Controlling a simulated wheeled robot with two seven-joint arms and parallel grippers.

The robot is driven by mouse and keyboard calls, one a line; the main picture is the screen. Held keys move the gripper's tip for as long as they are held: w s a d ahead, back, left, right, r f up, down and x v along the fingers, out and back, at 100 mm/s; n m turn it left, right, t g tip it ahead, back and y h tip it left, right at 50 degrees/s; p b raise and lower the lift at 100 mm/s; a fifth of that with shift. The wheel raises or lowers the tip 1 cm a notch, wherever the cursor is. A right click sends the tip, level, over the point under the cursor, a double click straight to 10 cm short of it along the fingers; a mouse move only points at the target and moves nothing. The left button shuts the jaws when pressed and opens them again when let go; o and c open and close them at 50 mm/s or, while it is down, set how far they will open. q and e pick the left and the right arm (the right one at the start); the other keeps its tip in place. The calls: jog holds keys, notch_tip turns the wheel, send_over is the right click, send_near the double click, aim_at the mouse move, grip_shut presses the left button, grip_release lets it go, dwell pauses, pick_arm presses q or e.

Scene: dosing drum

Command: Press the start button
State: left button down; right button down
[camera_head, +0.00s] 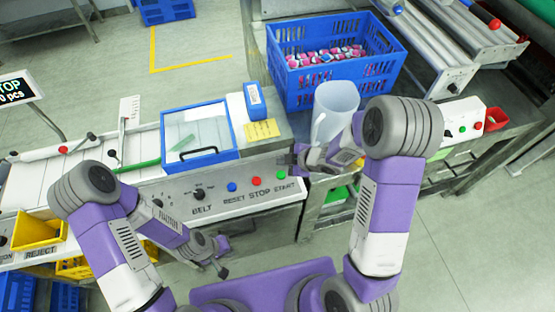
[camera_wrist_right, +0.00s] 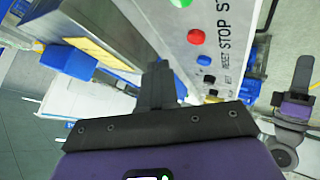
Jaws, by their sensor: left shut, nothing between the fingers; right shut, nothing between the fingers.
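The green start button (camera_head: 281,175) is on the white front panel (camera_head: 215,205), right of the red stop button (camera_head: 256,181) and the blue reset button (camera_head: 232,187). In the right wrist view the green button (camera_wrist_right: 181,3) is cut off by the top edge, above the red (camera_wrist_right: 196,37) and blue (camera_wrist_right: 204,60) ones. My right gripper (camera_head: 291,161) is shut and empty, close to the green button; contact cannot be seen. Its shut fingers also show in the right wrist view (camera_wrist_right: 156,72). My left gripper (camera_head: 222,268) is shut and empty, low in front of the panel.
A clear jug (camera_head: 335,108) stands beside my right gripper. Behind it is a blue crate (camera_head: 290,88) with several small packs. A lidded hatch (camera_head: 198,130) and a yellow note (camera_head: 261,130) lie above the panel. Another control box (camera_head: 460,117) stands at the right.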

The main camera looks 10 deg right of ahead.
aim_at(283, 176)
pick_arm(q)
jog(key=shift+w+r, duration=0.2)
jog(key=shift+w, duration=0.05)
pick_arm(e)
jog(key=shift+w+r+n, duration=0.5)
jog(key=shift+r+n, duration=0.2)
jog(key=shift+r, duration=0.2)
pick_arm(q)
jog(key=shift+f, duration=0.15)
pick_arm(e)
jog(key=shift+f, duration=0.2)
